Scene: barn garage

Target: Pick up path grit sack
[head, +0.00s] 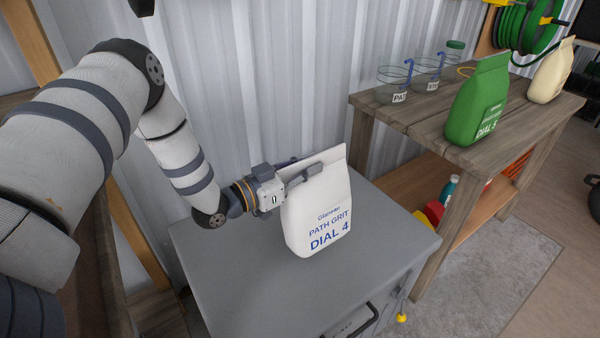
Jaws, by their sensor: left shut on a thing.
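The path grit sack (322,217) is white with blue print reading "PATH GRIT DIAL 4". It stands upright, leaning slightly, at the grey cabinet top (240,285); I cannot tell if its base touches the surface. My left gripper (303,177) comes in from the left and is shut on the upper part of the sack. One finger shows across the sack's front; the other is mostly hidden behind it.
A wooden workbench (420,118) stands to the right, holding a green sack (478,105), a cream sack (551,72) and clear containers (393,88). A corrugated wall (250,80) is close behind the cabinet. The cabinet top is clear left of and in front of the sack.

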